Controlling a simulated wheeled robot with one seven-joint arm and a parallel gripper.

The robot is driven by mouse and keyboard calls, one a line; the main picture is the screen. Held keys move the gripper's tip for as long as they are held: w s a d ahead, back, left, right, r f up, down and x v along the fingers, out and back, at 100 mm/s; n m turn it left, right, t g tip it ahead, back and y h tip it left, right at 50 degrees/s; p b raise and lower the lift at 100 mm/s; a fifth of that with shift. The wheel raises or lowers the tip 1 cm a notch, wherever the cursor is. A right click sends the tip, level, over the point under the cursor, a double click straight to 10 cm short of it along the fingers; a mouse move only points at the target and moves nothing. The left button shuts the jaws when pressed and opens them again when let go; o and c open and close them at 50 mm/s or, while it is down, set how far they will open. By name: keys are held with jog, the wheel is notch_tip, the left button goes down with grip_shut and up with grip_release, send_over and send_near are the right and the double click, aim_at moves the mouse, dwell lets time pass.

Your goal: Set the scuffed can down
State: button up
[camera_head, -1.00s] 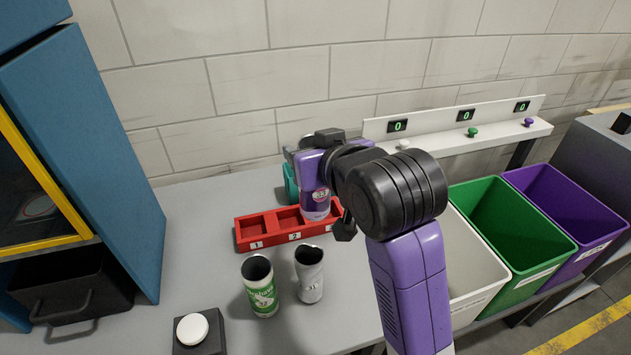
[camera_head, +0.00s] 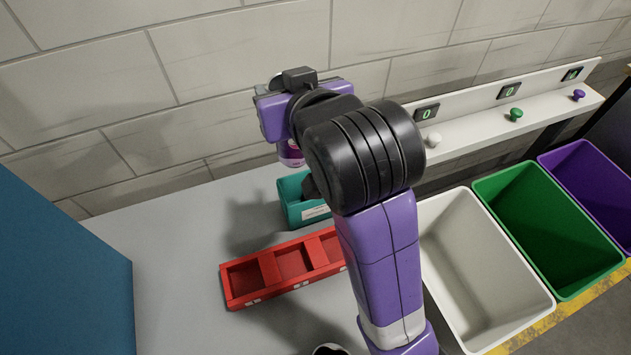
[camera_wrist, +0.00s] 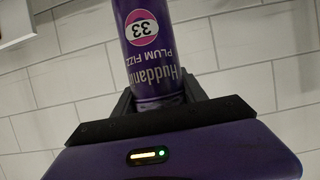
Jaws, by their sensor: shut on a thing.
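A purple can (camera_wrist: 155,45) with "33" and "Plum Fizz" lettering is in my gripper (camera_wrist: 158,98) in the wrist view. The jaws are shut around one end of it; its lettering reads upside down there. I cannot clearly tell scuffs on it. In the head view only a small part of the can (camera_head: 291,153) shows below my gripper (camera_head: 290,140). It is held up in front of the wall, over the back of the table. A teal open-top box (camera_head: 294,206) with a white label stands on the table below.
A red rack (camera_head: 262,298) with empty visible compartments lies in front of the teal box; my arm hides its right end. A can rim (camera_head: 330,350) shows at the bottom edge. White (camera_head: 480,300), green (camera_head: 535,240) and purple (camera_head: 575,160) bins stand right.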

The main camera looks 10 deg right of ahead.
notch_tip(320, 180, down, 20)
jog(key=shift+w+d+p, duration=0.2)
jog(key=shift+p, duration=0.1)
dwell(0.4)
jog(key=o, duration=1.3)
jog(key=shift+f, duration=0.1)
jog(key=shift+c, duration=0.2)
jog(key=shift+o, duration=0.2)
jog(key=b+v, duration=0.1)
jog(key=v, duration=1.1)
jog(key=shift+r, duration=0.25)
